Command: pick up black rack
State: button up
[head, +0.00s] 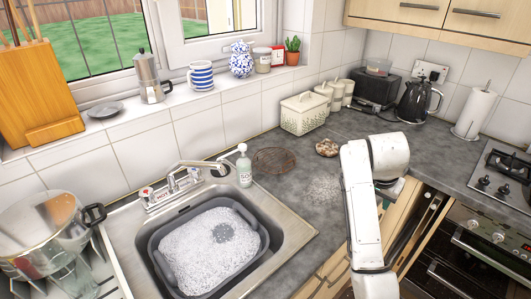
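A dark, round wire rack (273,160) lies flat on the grey worktop, right of the soap bottle and in front of the patterned bread bin. It looks brownish-black, and nothing rests on it. My white arm rises from the lower right, with its bend well to the right of the rack. My gripper's fingers do not show; the arm's end is hidden behind its own links. I cannot see whether it holds anything.
A steel sink holds a grey basin (263,238) of suds. A soap bottle (243,166) stands just left of the rack. A bread bin (304,114) is behind it, and a small brownish heap (327,148) lies to its right.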

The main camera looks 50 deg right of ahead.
aim_at(292, 160)
jog(key=i, duration=1.2)
